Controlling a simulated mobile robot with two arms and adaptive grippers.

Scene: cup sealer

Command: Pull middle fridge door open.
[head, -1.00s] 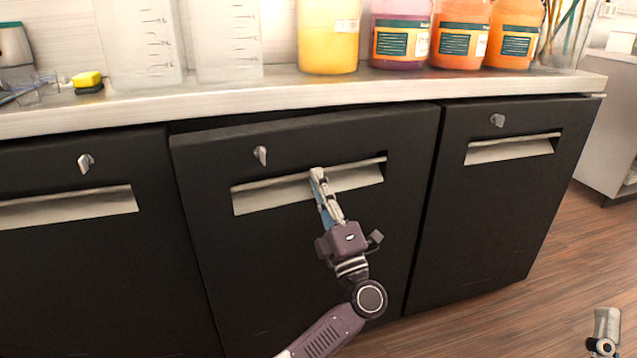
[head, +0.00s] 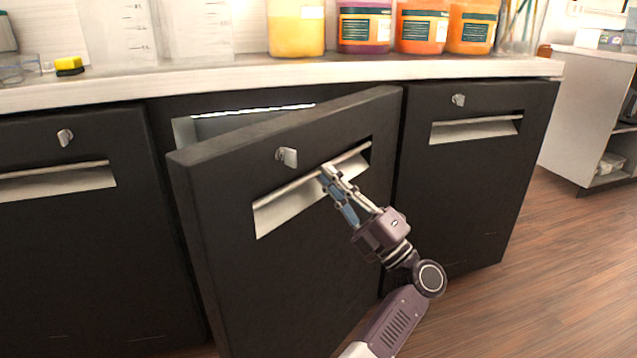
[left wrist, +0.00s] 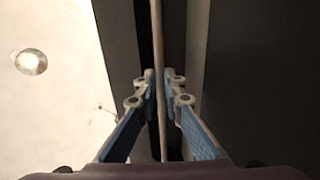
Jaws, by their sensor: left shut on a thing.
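The middle fridge door (head: 290,235) is black and stands partly open in the head view. Its left edge is swung out toward me and its right edge stays by the right door. A pale recessed handle (head: 285,208) runs across its upper part, with a small metal lock above it. My left gripper (head: 332,176) is shut on the handle's lip near its right end. In the left wrist view, the fingers (left wrist: 160,95) close from both sides on a thin upright edge, the handle's lip. My right gripper is not in the head view now.
The left door (head: 70,230) and right door (head: 470,180) are closed. Wooden floor (head: 540,270) lies open at the right.

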